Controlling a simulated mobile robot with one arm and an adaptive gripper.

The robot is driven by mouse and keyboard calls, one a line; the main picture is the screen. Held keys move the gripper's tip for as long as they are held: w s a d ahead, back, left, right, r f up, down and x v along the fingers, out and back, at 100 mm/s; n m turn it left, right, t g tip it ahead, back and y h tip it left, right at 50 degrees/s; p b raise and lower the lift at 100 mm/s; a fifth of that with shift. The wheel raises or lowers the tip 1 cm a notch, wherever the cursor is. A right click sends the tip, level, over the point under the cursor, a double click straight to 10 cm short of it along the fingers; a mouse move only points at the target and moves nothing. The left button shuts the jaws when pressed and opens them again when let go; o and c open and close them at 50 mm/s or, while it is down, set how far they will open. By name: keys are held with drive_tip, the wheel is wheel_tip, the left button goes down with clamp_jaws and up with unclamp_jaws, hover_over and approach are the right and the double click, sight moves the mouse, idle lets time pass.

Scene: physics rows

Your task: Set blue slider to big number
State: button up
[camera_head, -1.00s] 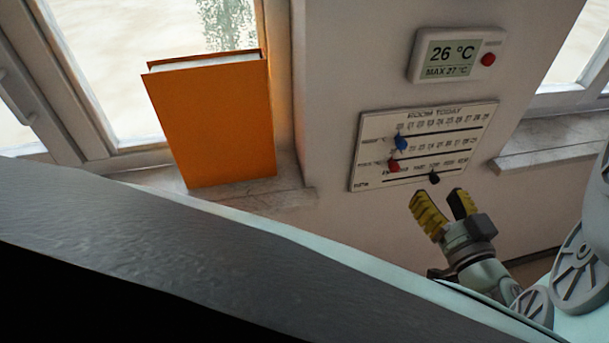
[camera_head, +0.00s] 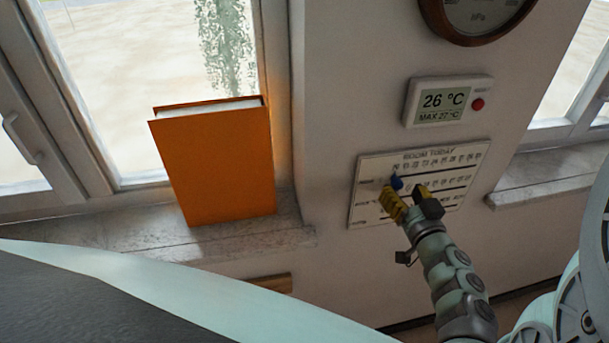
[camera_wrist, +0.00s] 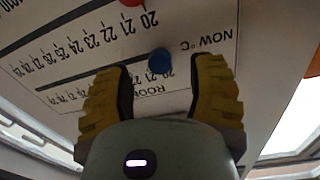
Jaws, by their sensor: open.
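The board (camera_head: 366,212) headed ROOM TODAY is on the wall, with number scales and slots. Its blue slider (camera_head: 397,183) stands at the left, low-number end of the top row. In the wrist view the board is upside down, and the blue slider (camera_wrist: 160,61) sits near 20 on the NOW °C row. My gripper (camera_head: 407,193) is open in front of the board. Its yellow fingers lie either side of the blue slider in the wrist view; contact cannot be told. The wall display (camera_head: 446,101) reads a big 26 °C, with MAX 27 °C smaller below.
A red slider (camera_wrist: 131,3) sits on the neighbouring row, close to the blue one; my gripper hides it in the head view. An orange book (camera_head: 215,165) stands on the sill at left. A round dial (camera_head: 478,12) hangs above the display.

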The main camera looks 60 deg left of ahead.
drive_tip(key=shift+x, duration=1.4)
clamp_jaws()
